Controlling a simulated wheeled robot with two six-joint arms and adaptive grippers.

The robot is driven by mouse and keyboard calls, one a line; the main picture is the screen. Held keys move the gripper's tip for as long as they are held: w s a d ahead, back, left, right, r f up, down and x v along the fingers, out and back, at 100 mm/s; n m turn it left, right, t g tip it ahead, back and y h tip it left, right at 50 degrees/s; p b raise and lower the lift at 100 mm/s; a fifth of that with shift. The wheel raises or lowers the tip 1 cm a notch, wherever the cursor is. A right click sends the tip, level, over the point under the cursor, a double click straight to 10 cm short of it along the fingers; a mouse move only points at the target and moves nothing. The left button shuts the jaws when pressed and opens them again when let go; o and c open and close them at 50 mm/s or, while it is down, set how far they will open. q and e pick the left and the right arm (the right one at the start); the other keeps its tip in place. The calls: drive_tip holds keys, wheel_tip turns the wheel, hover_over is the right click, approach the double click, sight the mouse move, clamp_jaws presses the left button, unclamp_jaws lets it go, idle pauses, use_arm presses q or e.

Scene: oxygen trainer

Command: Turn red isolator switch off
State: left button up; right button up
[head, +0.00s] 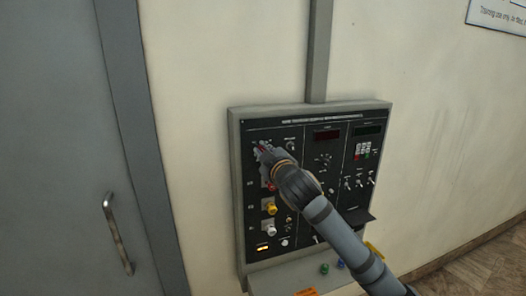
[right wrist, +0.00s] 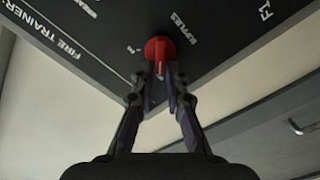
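The red isolator switch (right wrist: 160,48) is a round red knob on the dark panel face in the right wrist view. My right gripper (right wrist: 160,74) has its two fingertips close together on either side of the knob's narrow red handle, and they appear to pinch it. In the head view my right gripper (head: 263,151) is at the upper left of the control panel (head: 236,190) and hides most of the switch. My left gripper is not in view.
Below my right gripper, the panel carries a yellow knob (head: 269,208) and a white knob (head: 271,229). Small toggle switches (head: 360,183) sit at its right. A grey door with a metal handle (head: 118,234) stands at the left. A conduit (head: 319,50) runs up from the panel.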

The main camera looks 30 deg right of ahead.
drive_tip(key=shift+o, duration=1.3)
drive_tip(key=shift+r, duration=0.15)
wheel_tip(320, 180, up, 10)
drive_tip(key=shift+f, duration=0.1)
